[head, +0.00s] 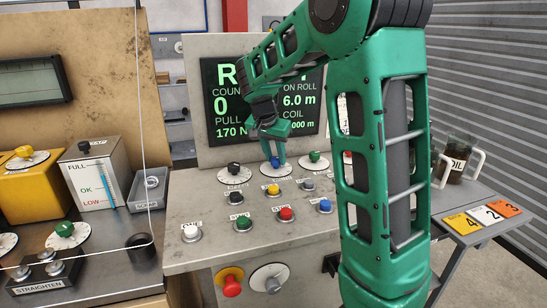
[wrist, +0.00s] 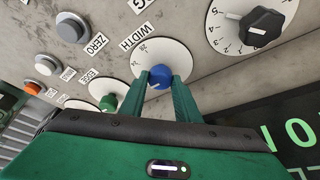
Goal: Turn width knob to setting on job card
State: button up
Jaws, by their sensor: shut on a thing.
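The width knob (wrist: 158,77) is a blue knob on a round white dial (wrist: 172,50), with a WIDTH label (wrist: 124,38) beside it in the wrist view. My gripper (wrist: 161,82) has a finger on each side of this knob and is shut on it. A small pale mark shows on the knob, but the setting it points to is unclear. In the head view my gripper (head: 275,154) reaches down to the blue knob (head: 275,162) on the sloped console. I cannot make out a job card with a readable setting.
A black knob (head: 234,168) and a green knob (head: 314,156) flank it closely. Several push buttons (head: 286,214) sit below. The dark screen (head: 225,120) stands behind. Numbered cards (head: 478,219) and an oil jug (head: 457,160) are at the right.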

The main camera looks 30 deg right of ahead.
jog(key=n+t, duration=0.1)
jog(key=n, duration=0.2)
jog(key=shift+n+y, duration=0.4)
jog(key=n, duration=0.2)
jog(key=n+t+y, duration=0.1)
jog(key=n, duration=0.1)
jog(key=shift+d+n+y, duration=0.15)
jog(key=shift+n+y, duration=0.15)
jog(key=shift+n, duration=0.1)
jog(key=shift+r, duration=0.1)
jog(key=o, duration=1)
jog(key=shift+s, duration=0.1)
jog(key=v, duration=1)
jog(key=shift+s+r, duration=0.15)
jog(key=shift+r, duration=0.1)
